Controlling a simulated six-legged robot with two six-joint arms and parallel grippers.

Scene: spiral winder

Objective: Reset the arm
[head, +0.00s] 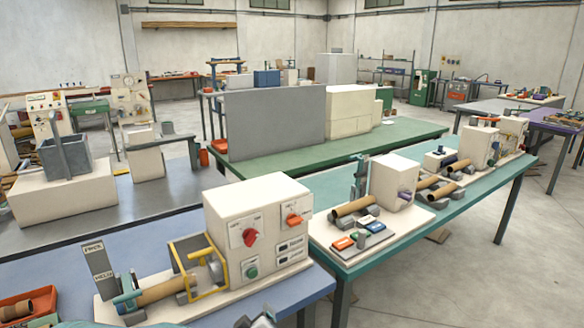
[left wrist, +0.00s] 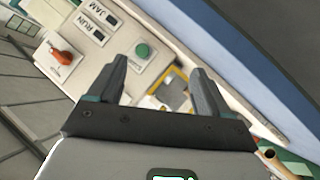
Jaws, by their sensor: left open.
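The nearest spiral winder is a cream box (head: 258,215) with a red knob (head: 250,237), an orange switch (head: 293,219), a green button (head: 251,272) and two dark label windows. A yellow guard frame (head: 224,275) stands beside it around a tan tube (head: 165,290). An upright grey labelled plate (head: 98,262) stands left of the tube. In the left wrist view my left gripper (left wrist: 158,78) is open and empty, with the green button (left wrist: 143,50), an orange knob (left wrist: 62,57) and the yellow guard (left wrist: 172,86) beyond its fingers. My right gripper cannot be made out.
The winder sits on a blue bench (head: 50,262). A red bin (head: 30,305) with tubes is at the bottom left. A teal bench (head: 420,235) at the right holds more machines. A green table (head: 385,140) with a grey panel (head: 275,125) stands behind. Open floor lies at the right.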

